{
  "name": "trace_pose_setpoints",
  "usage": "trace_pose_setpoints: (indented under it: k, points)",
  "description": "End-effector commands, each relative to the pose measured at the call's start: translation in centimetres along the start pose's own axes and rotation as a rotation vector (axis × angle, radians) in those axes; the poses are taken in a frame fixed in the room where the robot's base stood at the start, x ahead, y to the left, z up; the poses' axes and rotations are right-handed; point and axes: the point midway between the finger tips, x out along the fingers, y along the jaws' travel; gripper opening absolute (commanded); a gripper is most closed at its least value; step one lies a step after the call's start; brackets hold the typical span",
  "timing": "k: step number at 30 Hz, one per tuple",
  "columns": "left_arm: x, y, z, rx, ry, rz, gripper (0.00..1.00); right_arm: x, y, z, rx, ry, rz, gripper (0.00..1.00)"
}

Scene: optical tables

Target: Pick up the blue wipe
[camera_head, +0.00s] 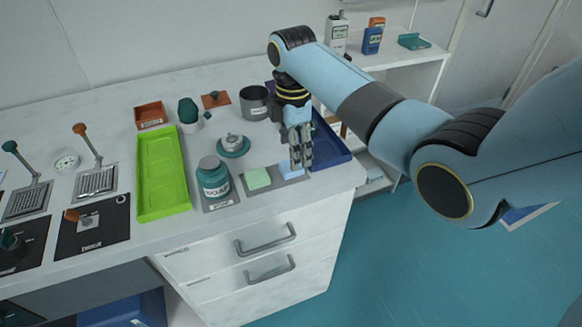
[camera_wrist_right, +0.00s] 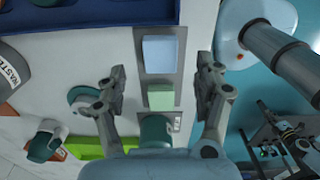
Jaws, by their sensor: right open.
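The blue wipe (camera_head: 287,169) is a small light blue block lying on a grey mat (camera_head: 267,187) near the front edge of the white counter. My right gripper (camera_head: 301,164) points down over it and partly hides it in the head view. In the right wrist view the whole wipe (camera_wrist_right: 160,52) shows between and beyond the open fingers of my right gripper (camera_wrist_right: 161,74). The fingers are apart, with nothing between their tips, and do not visibly touch the wipe. My left gripper is not in view.
A green block (camera_head: 257,178) lies on the same mat, left of the wipe. A teal jar (camera_head: 213,178) stands further left, beside a lime tray (camera_head: 162,172). A dark blue tray (camera_head: 330,143) lies behind my right gripper. The counter's front edge is close.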

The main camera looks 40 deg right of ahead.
Motion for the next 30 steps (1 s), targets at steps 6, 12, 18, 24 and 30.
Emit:
trace_pose_setpoints:
  k: [6, 12, 18, 24, 30]
  points:
    - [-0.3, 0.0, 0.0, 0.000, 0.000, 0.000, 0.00, 3.4, -0.1, -0.3, 0.001, -0.001, -0.003, 0.69]
    - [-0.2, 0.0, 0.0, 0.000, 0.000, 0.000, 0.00, 4.8, 0.0, -0.3, 0.001, 0.000, 0.000, 0.69]
    - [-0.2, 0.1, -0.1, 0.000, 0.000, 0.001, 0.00, 4.7, -0.1, -0.3, 0.001, 0.000, 0.000, 0.65]
    - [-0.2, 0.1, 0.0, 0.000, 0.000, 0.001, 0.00, 4.7, -0.1, -0.3, 0.001, 0.000, 0.000, 0.39]
    - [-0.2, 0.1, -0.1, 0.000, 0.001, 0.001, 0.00, 4.7, -0.1, -0.3, 0.001, 0.000, 0.000, 0.29]
